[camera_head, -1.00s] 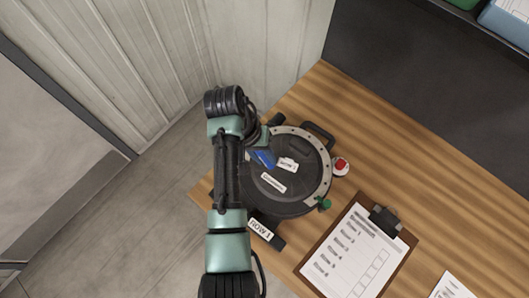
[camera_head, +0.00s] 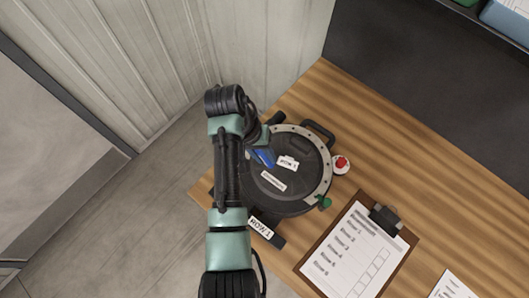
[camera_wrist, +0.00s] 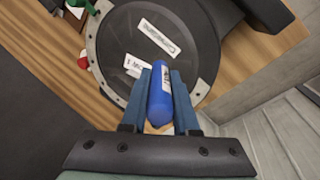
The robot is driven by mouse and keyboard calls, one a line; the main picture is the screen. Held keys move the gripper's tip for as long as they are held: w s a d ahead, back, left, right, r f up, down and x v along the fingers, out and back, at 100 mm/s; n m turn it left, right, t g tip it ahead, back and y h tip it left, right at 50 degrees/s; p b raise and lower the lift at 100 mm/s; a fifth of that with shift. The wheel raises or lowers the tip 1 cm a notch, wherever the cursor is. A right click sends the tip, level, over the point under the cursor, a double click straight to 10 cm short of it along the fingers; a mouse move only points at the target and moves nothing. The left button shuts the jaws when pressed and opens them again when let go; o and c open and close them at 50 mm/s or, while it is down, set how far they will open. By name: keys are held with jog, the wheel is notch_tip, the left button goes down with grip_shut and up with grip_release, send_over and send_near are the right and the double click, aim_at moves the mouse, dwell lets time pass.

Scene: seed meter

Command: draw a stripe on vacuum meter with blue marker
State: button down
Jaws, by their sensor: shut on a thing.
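The vacuum meter (camera_head: 300,203) is a round dark disc housing with a grey bolted rim, on the wooden table. It also shows in the wrist view (camera_wrist: 190,28). It carries a white label and a second white "ROW 1" label. My gripper (camera_wrist: 160,84) is shut on the blue marker (camera_wrist: 161,100), between its two blue fingers. In the head view the blue marker (camera_head: 264,157) is over the left part of the meter's face, beside the labels. The marker's tip is hidden, so I cannot tell whether it touches the face. No stripe is visible.
A clipboard (camera_head: 328,254) with a row checklist lies right of the meter. The table at far right is mostly clear.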

aim_at(278, 176)
jog(key=shift+s+d+p, duration=0.5)
jog(key=shift+d+p, duration=0.3)
jog(key=shift+p, duration=0.4)
dwell(0.8)
jog(key=shift+s+d+f+p, duration=0.2)
jog(key=shift+s+d+p, duration=0.05)
jog(key=shift+d+p, duration=0.05)
dwell(0.6)
jog(key=shift+s+d+r+p, duration=0.15)
jog(key=shift+s+d+p, duration=0.15)
jog(key=shift+d+p, duration=0.35)
dwell(0.5)
jog(key=shift+s+d+p, duration=0.15)
jog(key=shift+p, duration=0.3)
dwell(0.3)
notch_tip(278, 176, up, 6)
jog(key=p, duration=0.5)
dwell(0.4)
dwell(0.4)
